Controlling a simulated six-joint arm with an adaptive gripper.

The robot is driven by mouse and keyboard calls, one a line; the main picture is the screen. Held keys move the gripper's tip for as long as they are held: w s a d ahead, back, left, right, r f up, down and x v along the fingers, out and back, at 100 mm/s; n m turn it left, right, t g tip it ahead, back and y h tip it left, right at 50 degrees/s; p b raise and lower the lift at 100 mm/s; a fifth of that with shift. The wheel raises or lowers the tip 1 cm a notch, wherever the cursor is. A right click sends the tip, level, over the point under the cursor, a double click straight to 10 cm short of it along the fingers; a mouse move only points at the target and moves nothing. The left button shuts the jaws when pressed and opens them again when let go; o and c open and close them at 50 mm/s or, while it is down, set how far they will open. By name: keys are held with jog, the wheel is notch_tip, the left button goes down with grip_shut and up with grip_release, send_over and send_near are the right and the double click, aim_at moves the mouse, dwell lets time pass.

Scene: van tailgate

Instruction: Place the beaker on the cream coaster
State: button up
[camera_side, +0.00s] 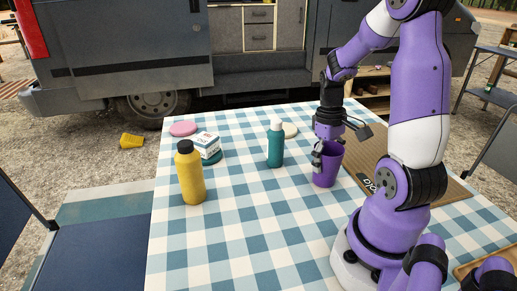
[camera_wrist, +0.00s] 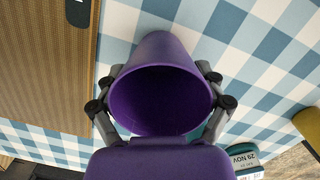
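The beaker (camera_side: 325,168) is a purple, open-topped cup, upright at the mat's left edge. In the wrist view the beaker (camera_wrist: 160,95) looks empty, its mouth towards the camera. My gripper (camera_side: 318,157) is down at the beaker. In the wrist view my gripper (camera_wrist: 159,70) has a finger on each side of the beaker, close against its wall. I cannot tell whether they press on it, or whether its base is clear of the table. The cream coaster (camera_side: 291,130) is a flat disc farther back, partly behind the teal bottle and apart from the beaker.
A brown mat (camera_side: 428,178) lies right.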

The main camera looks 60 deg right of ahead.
jog(key=shift+c, duration=0.5)
notch_tip(320, 180, up, 4)
jog(key=w+a+r, duration=0.4)
jog(key=a+r, duration=0.3)
jog(key=a, duration=0.4)
jog(key=w+a+r+m, duration=0.1)
jog(key=w+a, duration=0.1)
jog(key=w, duration=0.4)
jog(key=w+a+r, duration=0.2)
jog(key=w+a, duration=0.1)
jog(key=w, duration=0.2)
jog(key=m+t+h, duration=0.1)
jog(key=m+t, duration=0.2)
jog(key=m, duration=3.2)
send_over(286, 132)
notch_tip(286, 132, down, 8)
jog(key=shift+f, duration=2.05)
